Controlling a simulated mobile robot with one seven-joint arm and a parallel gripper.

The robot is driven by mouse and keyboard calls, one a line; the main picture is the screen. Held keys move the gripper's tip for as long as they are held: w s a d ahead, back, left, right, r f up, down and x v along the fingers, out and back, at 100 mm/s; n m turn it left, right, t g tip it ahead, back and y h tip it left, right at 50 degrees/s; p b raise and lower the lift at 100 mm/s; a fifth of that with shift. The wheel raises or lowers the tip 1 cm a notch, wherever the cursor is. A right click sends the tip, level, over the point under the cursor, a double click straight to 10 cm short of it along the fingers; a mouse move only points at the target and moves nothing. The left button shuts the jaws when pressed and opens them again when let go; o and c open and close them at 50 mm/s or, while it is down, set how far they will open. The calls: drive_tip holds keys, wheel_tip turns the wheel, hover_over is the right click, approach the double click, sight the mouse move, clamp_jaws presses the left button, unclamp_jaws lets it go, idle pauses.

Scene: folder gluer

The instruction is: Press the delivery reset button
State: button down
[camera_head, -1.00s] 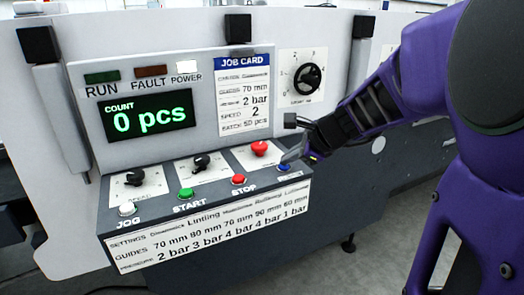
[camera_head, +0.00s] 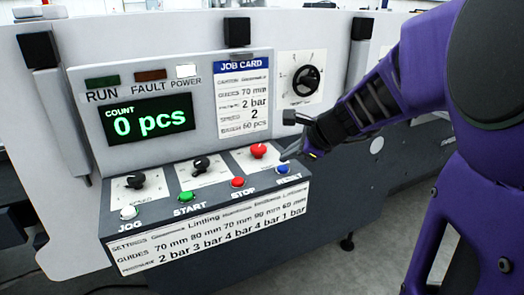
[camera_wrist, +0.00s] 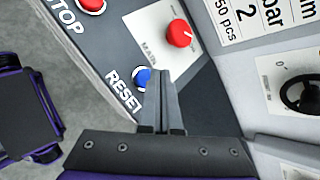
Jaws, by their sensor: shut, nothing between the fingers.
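The blue reset button (camera_head: 282,169) is at the right end of the button row on the sloped control panel. In the wrist view the blue button (camera_wrist: 142,77) sits by the word RESET, partly hidden by my fingers. My gripper (camera_head: 291,154) is shut and empty, its tips just above and behind the blue button in the head view. In the wrist view the shut fingers (camera_wrist: 163,78) lie just right of the button. I cannot tell whether they touch it.
A red STOP button (camera_head: 237,182), green START button (camera_head: 186,197) and white JOG button (camera_head: 128,212) stand left. A red knob (camera_head: 258,150) is behind the button row. A black dial (camera_head: 306,80) is on the upright wall. The display (camera_head: 149,119) reads 0 pcs.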

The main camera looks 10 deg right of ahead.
sight(288, 169)
wheel_tip(288, 169, up, 5)
drive_tip(key=p, duration=0.4)
drive_tip(key=shift+p, duration=0.35)
drive_tip(key=shift+w, duration=0.1)
